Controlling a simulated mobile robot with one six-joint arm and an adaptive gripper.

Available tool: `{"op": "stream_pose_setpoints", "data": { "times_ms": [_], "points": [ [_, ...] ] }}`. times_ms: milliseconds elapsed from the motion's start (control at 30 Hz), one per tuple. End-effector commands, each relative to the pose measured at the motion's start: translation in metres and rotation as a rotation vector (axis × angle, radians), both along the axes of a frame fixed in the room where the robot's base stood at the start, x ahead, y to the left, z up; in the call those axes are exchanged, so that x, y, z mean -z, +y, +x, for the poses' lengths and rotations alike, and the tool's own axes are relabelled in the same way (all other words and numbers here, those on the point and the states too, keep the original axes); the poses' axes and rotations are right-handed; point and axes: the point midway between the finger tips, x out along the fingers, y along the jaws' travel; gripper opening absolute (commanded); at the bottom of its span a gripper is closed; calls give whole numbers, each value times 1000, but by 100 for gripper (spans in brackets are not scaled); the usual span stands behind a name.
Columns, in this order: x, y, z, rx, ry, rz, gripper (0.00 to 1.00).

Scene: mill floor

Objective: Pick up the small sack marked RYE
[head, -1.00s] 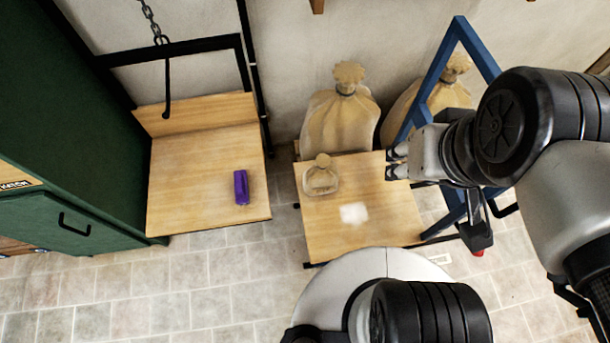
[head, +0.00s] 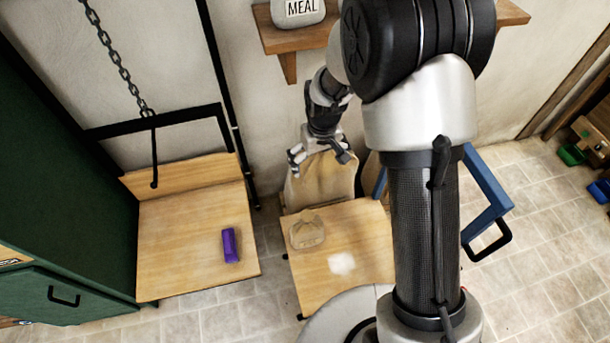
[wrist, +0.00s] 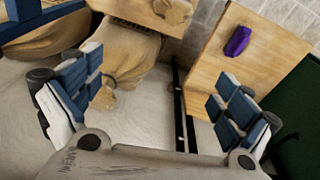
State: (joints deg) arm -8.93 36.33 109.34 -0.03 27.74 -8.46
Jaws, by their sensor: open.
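A small tan sack (head: 307,234) stands on the low wooden table's left part; no marking on it can be read. It also shows at the top edge of the wrist view (wrist: 172,11). Another small sack (head: 298,12), marked MEAL, is on the wall shelf and partly cut off. No RYE marking is readable anywhere. My gripper (head: 318,160) is open and empty, in front of the wall above the table's back, over a big sack.
A big sack (head: 320,183) stands behind the low table (head: 368,240), which bears a white patch. A wooden platform (head: 190,235) holds a purple object (head: 230,245) beneath a hanging chain and hook (head: 154,165). A wall shelf (head: 288,45) and blue frame (head: 488,190) are near my arm.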

Motion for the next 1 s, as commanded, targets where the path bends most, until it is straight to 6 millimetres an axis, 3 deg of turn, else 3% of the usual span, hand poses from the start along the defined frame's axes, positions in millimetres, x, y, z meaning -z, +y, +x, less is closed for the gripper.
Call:
{"op": "stream_pose_setpoints", "data": {
  "times_ms": [33, 100, 300, 400, 667, 1000],
  "points": [
    [27, 6, 2, -18, 27, -5, 97],
    [61, 11, 4, -41, 48, -9, 97],
    [140, 23, -3, -90, 92, -20, 97],
    [165, 25, -8, -105, 104, -22, 97],
    [204, 27, -14, -115, 114, -24, 97],
    [278, 26, -13, -115, 115, -25, 97]
  ]
}}
